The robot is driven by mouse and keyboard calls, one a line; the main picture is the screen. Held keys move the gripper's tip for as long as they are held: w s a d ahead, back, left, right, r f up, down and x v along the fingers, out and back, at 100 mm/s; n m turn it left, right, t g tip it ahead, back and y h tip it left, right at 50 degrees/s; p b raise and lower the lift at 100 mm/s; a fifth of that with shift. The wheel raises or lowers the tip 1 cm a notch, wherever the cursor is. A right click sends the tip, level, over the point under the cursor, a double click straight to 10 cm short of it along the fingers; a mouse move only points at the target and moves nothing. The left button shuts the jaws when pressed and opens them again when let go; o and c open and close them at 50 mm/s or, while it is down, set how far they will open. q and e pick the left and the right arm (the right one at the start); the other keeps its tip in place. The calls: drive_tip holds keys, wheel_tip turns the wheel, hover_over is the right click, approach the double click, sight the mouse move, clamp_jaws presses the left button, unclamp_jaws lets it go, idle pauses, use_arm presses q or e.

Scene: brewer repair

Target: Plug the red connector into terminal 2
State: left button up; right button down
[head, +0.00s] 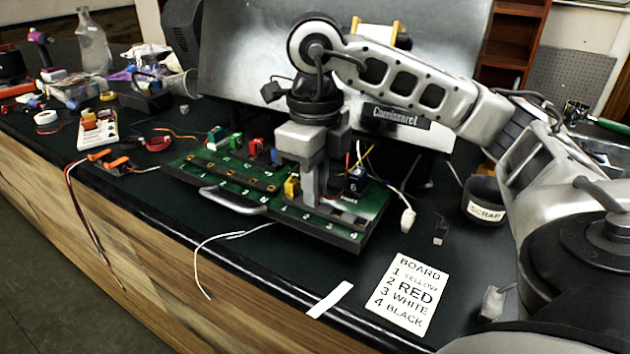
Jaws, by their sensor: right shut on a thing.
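The green terminal board (342,238) lies on the dark bench, with numbers 1 to 4 along its front right edge. My right gripper (311,196) points down over the board at about terminal 2. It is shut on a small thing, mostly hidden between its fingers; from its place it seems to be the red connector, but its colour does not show. I cannot tell whether it is seated. A yellow connector (291,187) stands just left of the fingers, at about terminal 1. A card (408,293) reads 1 yellow, 2 red, 3 white, 4 black. My left gripper is not in view.
A dark block marked 6 (355,181) stands close right of the fingers. A white connector (408,220) and a black connector (440,232) lie on the bench. Other connectors, including a red one (256,147), stand on the board's left part. A scrap cup (483,202) stands right.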

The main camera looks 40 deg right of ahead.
drive_tip(key=c, duration=1.3)
unclamp_jaws()
drive_tip(key=shift+c, duration=0.2)
